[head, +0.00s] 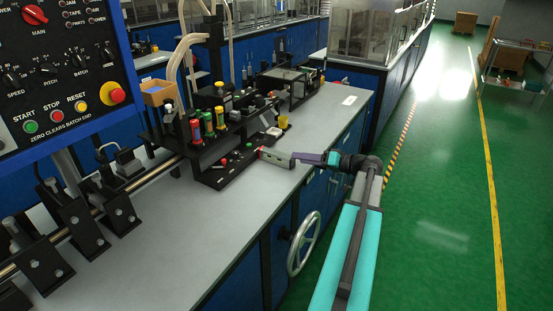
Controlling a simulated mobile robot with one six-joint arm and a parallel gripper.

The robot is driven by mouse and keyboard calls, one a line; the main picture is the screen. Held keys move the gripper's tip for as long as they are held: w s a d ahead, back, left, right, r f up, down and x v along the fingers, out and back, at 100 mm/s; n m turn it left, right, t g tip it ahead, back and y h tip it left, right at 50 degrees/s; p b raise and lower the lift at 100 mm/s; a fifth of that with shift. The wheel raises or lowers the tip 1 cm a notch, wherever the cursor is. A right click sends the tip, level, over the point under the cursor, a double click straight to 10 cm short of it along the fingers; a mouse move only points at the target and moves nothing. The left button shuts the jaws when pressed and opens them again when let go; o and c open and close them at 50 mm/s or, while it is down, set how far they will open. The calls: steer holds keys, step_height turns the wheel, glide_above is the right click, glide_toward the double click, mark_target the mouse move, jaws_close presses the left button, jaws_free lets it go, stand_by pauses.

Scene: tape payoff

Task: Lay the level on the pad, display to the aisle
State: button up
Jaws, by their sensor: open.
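My gripper (300,157) reaches in from the right over the front edge of the bench, at the end of my teal arm. Its jaws are open, though the gap between them is too small to make out. A short grey-green bar with a pale, reddish left end (276,157), possibly the level, is at the gripper's tip, beside the black control block. I cannot tell whether the jaws surround or touch it, and no display shows. A small white rectangle (349,100) lies flat on the bench farther back; I cannot tell whether it is the pad.
The black block with buttons (226,168) and a rack of coloured bottles (203,124) stand left of my gripper. A handwheel (303,243) sticks out from the bench front. The grey bench top (185,235) is clear in front. The green aisle floor (435,200) is open.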

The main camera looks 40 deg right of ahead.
mark_target(285, 156)
steer(key=m, duration=0.7)
steer(key=shift+r+g, duration=0.25)
steer(key=shift+g, duration=0.05)
steer(key=m, duration=0.7)
steer(key=shift+s+r, duration=0.1)
steer(key=shift+r, duration=0.2)
steer(key=m, duration=0.4)
steer(key=m+g, duration=0.1)
steer(key=m, duration=0.2)
steer(key=shift+s+r, duration=0.1)
steer(key=shift+r, duration=0.15)
steer(key=m, duration=0.6)
steer(key=shift+s+d+r+g+h, duration=0.1)
steer(key=shift+r+g+h, duration=0.15)
steer(key=shift+g+h, duration=0.05)
steer(key=p+x, duration=0.1)
steer(key=x, duration=0.6)
steer(key=shift+w+f, duration=0.1)
steer(key=shift+w, duration=0.2)
steer(key=shift+w+f, duration=0.25)
steer(key=shift+w, duration=0.15)
